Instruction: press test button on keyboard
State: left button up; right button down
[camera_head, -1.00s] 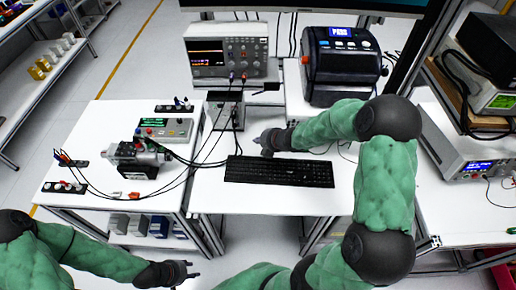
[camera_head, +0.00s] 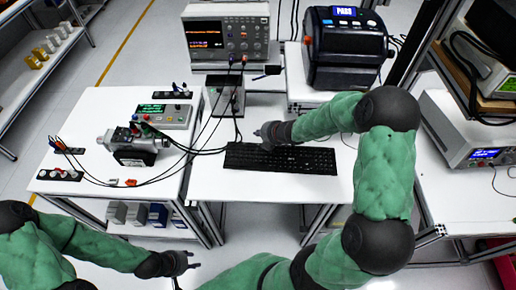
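The black keyboard (camera_head: 280,159) lies on the white middle table. My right gripper (camera_head: 260,137) is at the keyboard's upper left edge, over or just behind its back row of keys. I cannot tell whether it touches a key. Its fingers look closed together, but they are small and partly hidden by the gripper body. I cannot make out which key is the test button. My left gripper (camera_head: 192,265) is low in the view, in front of the tables and away from the keyboard. Its two fingers are apart and nothing is between them.
A servo motor (camera_head: 135,145) with cables and a small green-display box (camera_head: 165,115) stand on the left table (camera_head: 100,108). An oscilloscope (camera_head: 226,35) and a black label printer (camera_head: 345,50) reading "PASS" stand behind the keyboard. A bench instrument (camera_head: 468,135) is at right.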

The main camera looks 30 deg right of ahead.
aim_at(259, 146)
pick_arm(q)
jog(key=shift+f+b, duration=1.65)
jog(key=shift+f, duration=0.4)
pick_arm(e)
jog(key=shift+f, duration=2.2)
pick_arm(q)
jog(key=shift+f, duration=0.1)
jog(key=shift+f+b, duration=0.4)
jog(key=shift+b, duration=0.1)
pick_arm(e)
jog(key=shift+f, duration=0.4)
pick_arm(q)
jog(key=shift+f+b, duration=0.4)
pick_arm(e)
jog(key=shift+f, duration=0.35)
pick_arm(q)
jog(key=shift+r, duration=0.1)
jog(key=shift+r+p, duration=0.6)
jog(key=shift+p, duration=0.1)
pick_arm(e)
jog(key=shift+r, duration=0.8)
notch_tip(259, 146, up, 5)
jog(key=p, duration=0.4)
pick_arm(q)
notch_tip(259, 146, up, 4)
jog(key=shift+r, duration=0.2)
